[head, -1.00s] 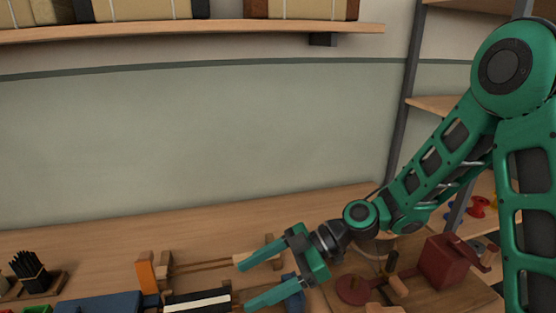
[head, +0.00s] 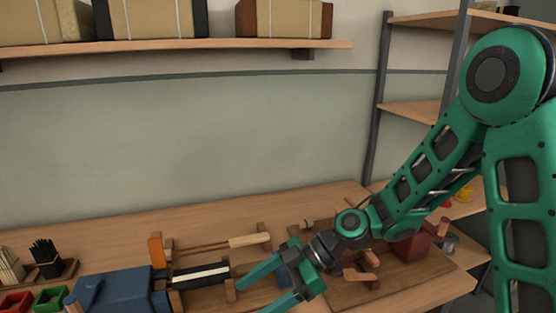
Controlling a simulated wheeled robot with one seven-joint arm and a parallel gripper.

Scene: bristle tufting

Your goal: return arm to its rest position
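My gripper (head: 268,288) is at the lower middle of the head view, over the bench. Its two green fingers are spread apart and point left. I see nothing held between them. My green arm reaches down to it from the upper right. The fingertips are close to the right end of a dark block with a white strip (head: 200,275); I cannot tell whether they touch it.
The wooden bench (head: 120,231) holds a blue machine (head: 112,290), red (head: 14,301) and green (head: 50,297) bins, and a holder of black bristles (head: 46,257) at left. A red device (head: 408,246) stands behind my wrist. A wall shelf (head: 180,50) and a rack (head: 378,130) stand behind.

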